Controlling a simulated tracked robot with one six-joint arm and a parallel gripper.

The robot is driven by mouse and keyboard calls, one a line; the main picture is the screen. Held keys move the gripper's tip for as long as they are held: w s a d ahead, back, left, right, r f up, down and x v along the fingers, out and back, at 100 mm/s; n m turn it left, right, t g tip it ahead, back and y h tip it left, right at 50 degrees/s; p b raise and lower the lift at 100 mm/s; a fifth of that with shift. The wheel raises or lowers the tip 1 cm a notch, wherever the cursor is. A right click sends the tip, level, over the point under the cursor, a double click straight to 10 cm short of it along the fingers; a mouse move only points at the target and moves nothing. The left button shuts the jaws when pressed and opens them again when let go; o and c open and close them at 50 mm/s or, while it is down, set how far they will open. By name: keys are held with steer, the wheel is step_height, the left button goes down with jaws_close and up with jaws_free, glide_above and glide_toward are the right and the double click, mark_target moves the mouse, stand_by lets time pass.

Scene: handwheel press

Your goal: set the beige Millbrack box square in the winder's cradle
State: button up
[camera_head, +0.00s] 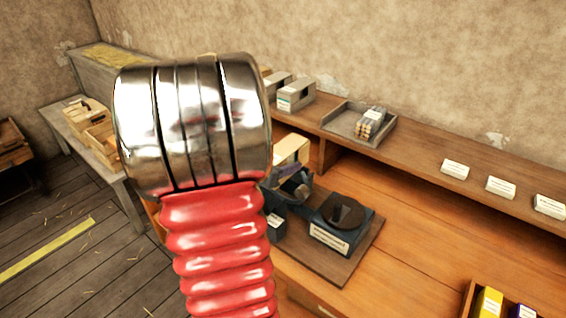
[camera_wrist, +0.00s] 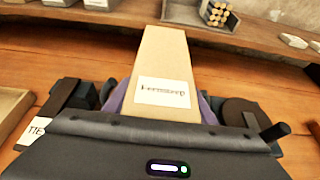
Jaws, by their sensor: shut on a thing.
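A beige box (camera_wrist: 165,65) with a white label is between the purple pads of my gripper (camera_wrist: 160,108) in the wrist view. The label's lettering looks upside down, and I cannot read it surely as Millbrack. The gripper is shut on the box. In the head view the box (camera_head: 291,149) shows partly behind my arm, with the gripper (camera_head: 292,182) at it. The dark winder (camera_head: 340,226), with a round black wheel on top, stands just right of the gripper; its wheel (camera_wrist: 243,112) shows in the wrist view. The cradle is hidden, so I cannot tell whether the box touches it.
A shelf runs behind the bench with grey boxes (camera_head: 296,94), a grey tray (camera_head: 337,113) of rolls and white cards (camera_head: 455,169). A tray of coloured boxes (camera_head: 489,303) is at front right. My arm blocks much of the left.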

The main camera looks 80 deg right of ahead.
steer(key=shift+f, duration=0.15)
steer(key=shift+w+f, duration=0.1)
steer(key=shift+f, duration=2.9)
steer(key=shift+a+f, duration=0.1)
steer(key=o, duration=1.2)
steer(key=shift+w+a, duration=0.1)
steer(key=v, duration=1.3)
steer(key=shift+a, duration=0.25)
steer(key=shift+r, duration=0.2)
steer(key=shift+r, duration=2)
